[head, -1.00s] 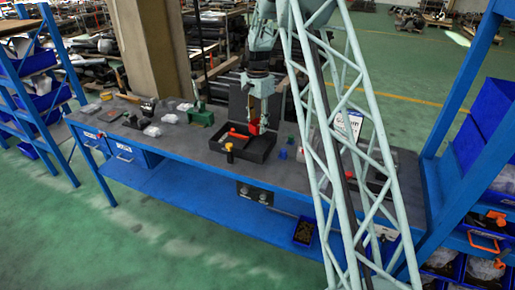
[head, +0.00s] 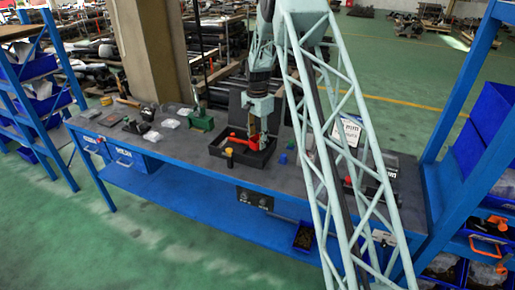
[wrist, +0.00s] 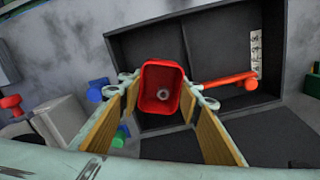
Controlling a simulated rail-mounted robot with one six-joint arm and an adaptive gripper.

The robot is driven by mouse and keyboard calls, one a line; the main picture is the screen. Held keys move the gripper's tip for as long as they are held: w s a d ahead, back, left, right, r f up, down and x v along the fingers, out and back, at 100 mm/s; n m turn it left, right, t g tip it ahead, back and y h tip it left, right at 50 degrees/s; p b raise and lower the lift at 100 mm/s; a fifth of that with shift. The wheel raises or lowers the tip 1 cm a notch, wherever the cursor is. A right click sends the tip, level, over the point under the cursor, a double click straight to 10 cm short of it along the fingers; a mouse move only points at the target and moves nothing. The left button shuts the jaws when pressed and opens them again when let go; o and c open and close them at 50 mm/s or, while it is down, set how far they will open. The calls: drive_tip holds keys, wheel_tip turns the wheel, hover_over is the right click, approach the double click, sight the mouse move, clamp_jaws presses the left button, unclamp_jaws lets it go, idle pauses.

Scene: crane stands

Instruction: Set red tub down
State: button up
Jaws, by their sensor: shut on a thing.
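The red tub (wrist: 161,88) is between the pads of my gripper (wrist: 160,98) in the wrist view, and its open top faces the camera. In the head view my gripper (head: 262,136) points down over the open black case (head: 262,160), and the tub (head: 253,143) shows as a small red patch at the fingers. The gripper is shut on the tub.
A red-handled tool (wrist: 230,80) lies across the case, right of the tub in the wrist view. The bench front (head: 180,155) has bare room.

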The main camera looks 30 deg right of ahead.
drive_tip(key=shift+f, duration=1.85)
drive_tip(key=shift+f, duration=0.1)
drive_tip(key=o, duration=0.6)
drive_tip(key=shift+c, duration=0.2)
wheel_tip(320, 180, up, 12)
drive_tip(key=shift+r, duration=0.25)
